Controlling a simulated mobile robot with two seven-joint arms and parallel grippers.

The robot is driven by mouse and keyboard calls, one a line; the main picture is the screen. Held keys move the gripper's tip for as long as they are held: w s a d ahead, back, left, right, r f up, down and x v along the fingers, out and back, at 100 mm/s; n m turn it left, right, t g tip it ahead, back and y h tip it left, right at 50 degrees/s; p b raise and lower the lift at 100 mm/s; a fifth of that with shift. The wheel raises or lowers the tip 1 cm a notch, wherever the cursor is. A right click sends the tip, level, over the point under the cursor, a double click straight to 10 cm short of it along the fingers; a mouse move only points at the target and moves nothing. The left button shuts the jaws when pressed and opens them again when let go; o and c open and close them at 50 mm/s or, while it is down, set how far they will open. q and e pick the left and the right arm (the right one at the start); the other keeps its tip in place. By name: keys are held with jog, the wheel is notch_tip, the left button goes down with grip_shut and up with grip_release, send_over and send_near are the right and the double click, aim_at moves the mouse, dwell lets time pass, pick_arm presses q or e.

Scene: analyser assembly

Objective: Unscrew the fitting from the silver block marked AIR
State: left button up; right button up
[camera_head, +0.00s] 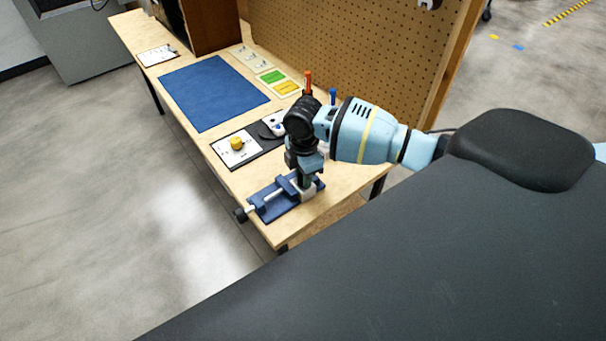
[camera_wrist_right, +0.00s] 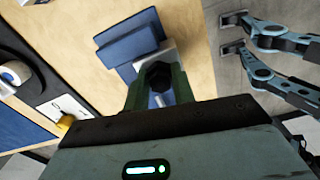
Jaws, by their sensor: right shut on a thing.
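A blue vise (camera_head: 285,201) stands at the near end of the table and holds the silver block (camera_head: 306,190), mostly hidden under my right gripper (camera_head: 303,163). In the right wrist view the vise (camera_wrist_right: 130,47) and a pale part of the block (camera_wrist_right: 168,52) show beyond the fingers. A dark fitting (camera_wrist_right: 157,75) with a hexagonal outline sits between the fingers of my right gripper (camera_wrist_right: 158,92), which is shut on it. The AIR marking is not readable. My left gripper (camera_wrist_right: 233,33) shows only in the right wrist view, fingers apart and empty, away from the vise.
A yellow knob (camera_head: 236,143) on a white plate and a white-and-dark device (camera_head: 274,124) lie beside the vise. A blue mat (camera_head: 212,96) lies farther back, with clear surface. Orange (camera_head: 307,82) and blue (camera_head: 332,96) upright things stand near the pegboard (camera_head: 350,45).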

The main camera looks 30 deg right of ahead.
pick_arm(q)
jog(key=shift+d, duration=0.1)
jog(key=shift+s+f, duration=0.3)
jog(key=shift+f, duration=0.05)
pick_arm(e)
jog(key=shift+n, duration=2)
jog(key=n, duration=0.2)
jog(key=shift+f+n+b, duration=0.1)
jog(key=shift+n+b, duration=0.3)
pick_arm(q)
jog(key=shift+s+f, duration=0.35)
jog(key=shift+f, duration=0.1)
pick_arm(e)
jog(key=shift+n, duration=0.6)
jog(key=n, duration=0.3)
jog(key=shift+b, duration=0.3)
pick_arm(q)
jog(key=shift+s+f+g, duration=0.3)
jog(key=shift+s+f, duration=0.05)
jog(key=shift+f, duration=0.05)
pick_arm(e)
jog(key=shift+n, duration=0.5)
